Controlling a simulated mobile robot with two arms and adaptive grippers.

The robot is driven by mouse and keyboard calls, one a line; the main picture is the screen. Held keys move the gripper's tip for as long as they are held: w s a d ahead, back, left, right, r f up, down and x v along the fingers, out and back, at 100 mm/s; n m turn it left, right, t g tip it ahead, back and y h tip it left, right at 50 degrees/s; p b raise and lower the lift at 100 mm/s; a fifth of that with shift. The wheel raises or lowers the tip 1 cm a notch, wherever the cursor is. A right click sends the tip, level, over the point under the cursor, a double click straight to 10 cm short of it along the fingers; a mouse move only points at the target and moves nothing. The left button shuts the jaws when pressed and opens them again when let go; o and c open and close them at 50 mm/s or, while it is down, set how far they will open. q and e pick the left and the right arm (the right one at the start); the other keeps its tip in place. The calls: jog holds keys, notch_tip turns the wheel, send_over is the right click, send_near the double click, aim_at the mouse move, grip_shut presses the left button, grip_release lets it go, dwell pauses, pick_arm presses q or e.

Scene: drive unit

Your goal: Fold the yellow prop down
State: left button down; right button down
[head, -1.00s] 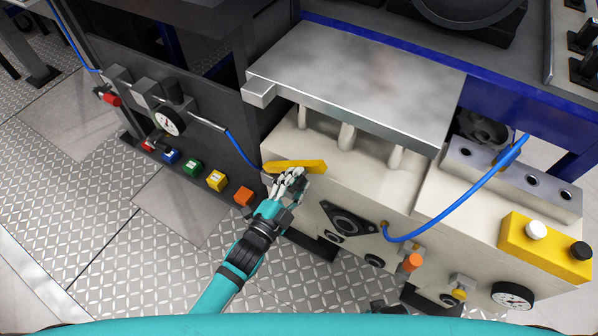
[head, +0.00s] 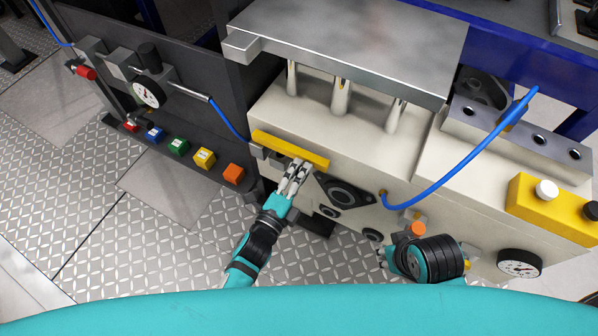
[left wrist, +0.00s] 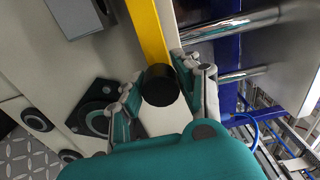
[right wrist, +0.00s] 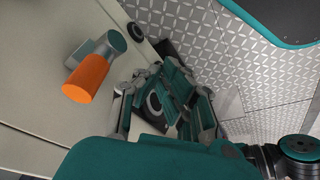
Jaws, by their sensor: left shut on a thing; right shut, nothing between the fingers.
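The yellow prop (head: 290,150) is a long bar along the front of the beige machine block, slanting slightly down to the right in the head view. In the left wrist view the yellow prop (left wrist: 147,30) runs up from a black round end (left wrist: 160,85) between the fingers. My left gripper (head: 297,172) is shut on the prop near its right part; the fingers hide some of the grip. My right gripper (head: 383,257) is shut and empty, low in front of the block. In the right wrist view its fingers (right wrist: 172,100) show beside the orange knob.
A metal plate (head: 350,45) stands on posts above the block (head: 375,150). The orange knob (right wrist: 88,78), a blue hose (head: 450,205) and a gauge (head: 519,263) are near my right arm. Coloured blocks (head: 204,158) line the left side. Checker-plate floor (head: 90,220) is open at left.

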pick_arm(q)
jog(key=shift+f, duration=0.1)
dwell(0.4)
jog(key=c, duration=0.9)
grip_release()
jog(key=shift+f, duration=0.1)
jog(key=v, duration=1.2)
